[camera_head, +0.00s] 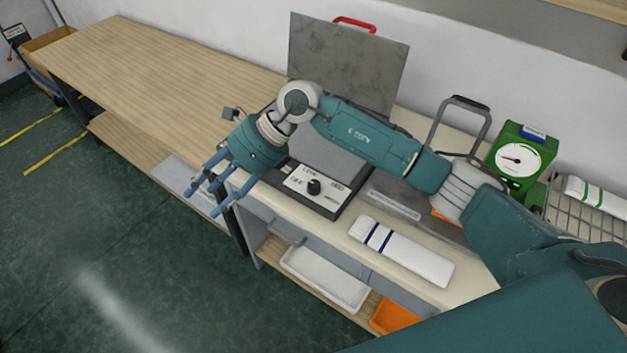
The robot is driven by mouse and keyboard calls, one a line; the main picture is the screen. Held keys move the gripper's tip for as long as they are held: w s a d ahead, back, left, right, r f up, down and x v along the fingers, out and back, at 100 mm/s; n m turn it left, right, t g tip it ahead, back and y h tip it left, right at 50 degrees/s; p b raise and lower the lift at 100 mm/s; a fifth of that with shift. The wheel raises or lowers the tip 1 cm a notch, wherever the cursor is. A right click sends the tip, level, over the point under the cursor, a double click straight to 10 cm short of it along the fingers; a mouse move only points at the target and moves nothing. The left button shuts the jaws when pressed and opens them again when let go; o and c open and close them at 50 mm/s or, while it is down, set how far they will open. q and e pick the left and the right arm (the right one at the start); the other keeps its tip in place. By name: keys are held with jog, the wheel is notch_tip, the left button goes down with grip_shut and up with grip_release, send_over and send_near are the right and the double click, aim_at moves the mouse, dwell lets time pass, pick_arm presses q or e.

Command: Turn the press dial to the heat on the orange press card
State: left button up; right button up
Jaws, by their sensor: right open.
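The press (348,68) stands on the bench with its grey lid raised and a red handle (355,25) on top. Its light control panel (328,197) faces the front and bears a black dial (314,186). Printed words, seemingly OFF, LOW and MED, surround the dial; its exact pointing is too small to tell. My right gripper (215,198) is open and empty, left of the panel and apart from the dial, over the bench's front edge. An orange patch (440,215), possibly the press card, is mostly hidden by my right arm. My left gripper is not in view.
A folded white cloth with blue stripes (408,253) lies right of the panel. A green gauge device (518,158) and wire rack (595,218) stand farther right. White (325,280) and orange (395,315) trays sit below. The wooden bench top (150,65) at left is clear.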

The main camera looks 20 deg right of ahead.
jog(key=w+d+f+h, duration=0.1)
jog(key=w+d+h, duration=0.15)
jog(key=d, duration=0.55)
jog(key=w+d+f+h, duration=0.2)
jog(key=d+h, duration=0.2)
jog(key=d, duration=0.3)
jog(key=r+h, duration=0.1)
jog(key=h, duration=0.2)
send_over(314, 183)
notch_tip(314, 183, down, 8)
jog(key=p, duration=0.3)
jog(key=shift+s+f, duration=0.1)
jog(key=shift+f+p, duration=0.35)
jog(key=shift+f, duration=0.5)
jog(key=c, duration=1.1)
jog(key=shift+c, duration=0.2)
